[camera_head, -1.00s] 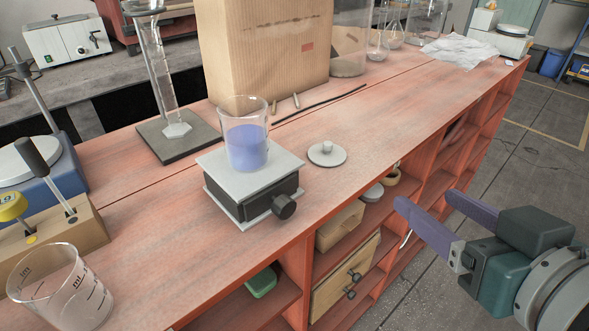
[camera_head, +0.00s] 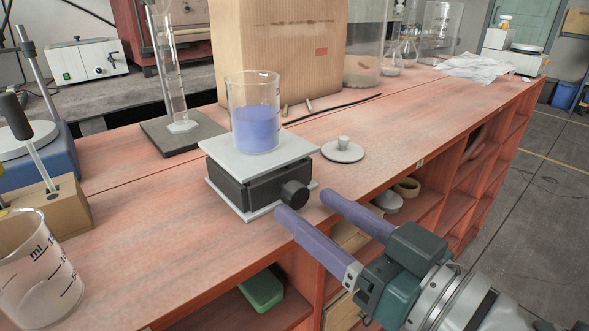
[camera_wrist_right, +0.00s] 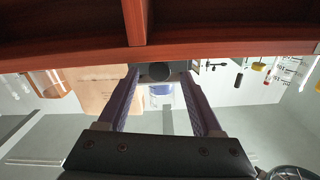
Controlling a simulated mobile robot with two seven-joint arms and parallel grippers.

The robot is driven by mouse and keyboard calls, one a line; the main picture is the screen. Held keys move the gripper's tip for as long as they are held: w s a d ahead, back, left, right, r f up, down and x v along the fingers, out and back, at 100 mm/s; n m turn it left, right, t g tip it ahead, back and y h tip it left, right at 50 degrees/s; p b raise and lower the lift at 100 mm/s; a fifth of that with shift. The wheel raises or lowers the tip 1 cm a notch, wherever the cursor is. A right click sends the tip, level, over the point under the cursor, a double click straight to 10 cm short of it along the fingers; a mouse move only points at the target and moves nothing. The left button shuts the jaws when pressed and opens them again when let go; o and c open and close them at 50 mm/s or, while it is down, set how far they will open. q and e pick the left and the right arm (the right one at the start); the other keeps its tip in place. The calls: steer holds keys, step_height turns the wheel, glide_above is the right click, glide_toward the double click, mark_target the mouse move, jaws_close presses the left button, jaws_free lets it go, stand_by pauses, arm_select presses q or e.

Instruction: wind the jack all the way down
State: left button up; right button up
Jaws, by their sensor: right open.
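The jack (camera_head: 237,188) stands on the red bench, a dark body between a pale top plate and a pale base plate. Its dark round knob (camera_head: 295,194) sticks out on the front right side. A beaker of blue liquid (camera_head: 255,130) stands upright on the top plate. My right gripper (camera_head: 304,204) is open and empty, its purple fingers pointing at the knob from the bench's front side. In the right wrist view the knob (camera_wrist_right: 159,71) shows between the two fingers, apart from both as far as I can tell. My left gripper is not in view.
A grey lidded disc (camera_head: 343,151) lies right of the jack. A tall cylinder on a dark base (camera_head: 180,135) and a cardboard box (camera_head: 278,50) stand behind. A graduated beaker (camera_head: 38,265) stands at the front left. Open shelves lie under the bench edge.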

steer(key=shift+x, duration=0.95)
steer(key=shift+c, duration=0.4)
jaws_close()
